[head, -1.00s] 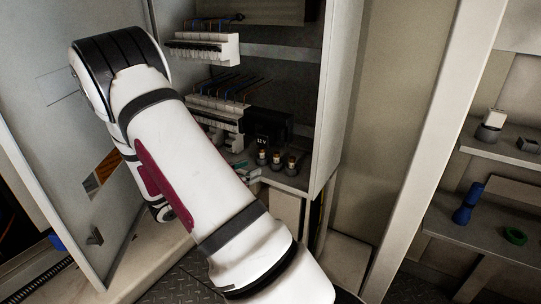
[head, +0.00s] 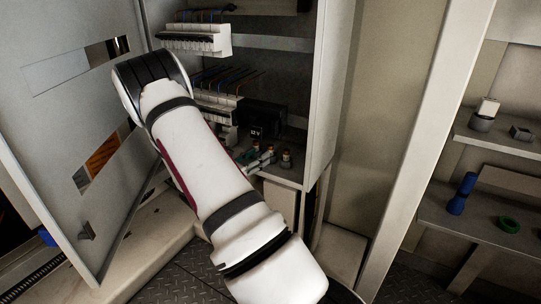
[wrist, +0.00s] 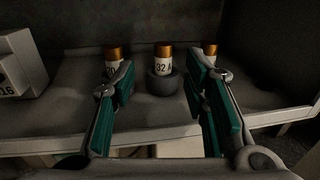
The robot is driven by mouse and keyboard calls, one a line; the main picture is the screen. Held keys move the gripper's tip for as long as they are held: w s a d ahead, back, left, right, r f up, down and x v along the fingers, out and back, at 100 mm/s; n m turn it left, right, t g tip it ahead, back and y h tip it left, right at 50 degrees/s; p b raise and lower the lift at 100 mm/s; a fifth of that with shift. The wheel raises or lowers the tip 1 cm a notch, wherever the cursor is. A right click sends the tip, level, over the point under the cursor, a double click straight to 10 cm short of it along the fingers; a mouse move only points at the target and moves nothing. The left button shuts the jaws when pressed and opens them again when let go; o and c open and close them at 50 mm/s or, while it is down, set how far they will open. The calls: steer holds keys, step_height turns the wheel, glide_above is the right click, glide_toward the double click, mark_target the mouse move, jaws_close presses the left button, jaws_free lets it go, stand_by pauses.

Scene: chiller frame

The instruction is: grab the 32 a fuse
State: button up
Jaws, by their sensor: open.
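The 32 A fuse (wrist: 162,62), a white cylinder with a copper cap and a "32 A" label, stands upright in a round grey holder (wrist: 160,82) on the cabinet's shelf. In the wrist view it is the middle one of three fuses. My gripper (wrist: 160,78) is open and empty, its teal-padded fingers to the left and right of the fuse in the picture, with the fuse farther off between them. In the head view my gripper (head: 258,160) is at the shelf, partly hidden by my arm.
A left fuse (wrist: 113,56), its label reading "20" where visible, and a right fuse (wrist: 210,49) are partly hidden by my fingers. A white block marked 16 (wrist: 18,68) is at the left. Breakers (head: 195,40) sit above, and the open cabinet door (head: 65,130) is at left.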

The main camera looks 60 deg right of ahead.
mark_target(271, 153)
steer(key=d, duration=0.2)
steer(key=d+b, duration=0.1)
steer(key=shift+s+d+f+b, duration=0.1)
steer(key=shift+s+d+b, duration=0.2)
steer(key=shift+s+d, duration=0.05)
steer(key=shift+d, duration=0.6)
steer(key=shift+c, duration=0.5)
jaws_close()
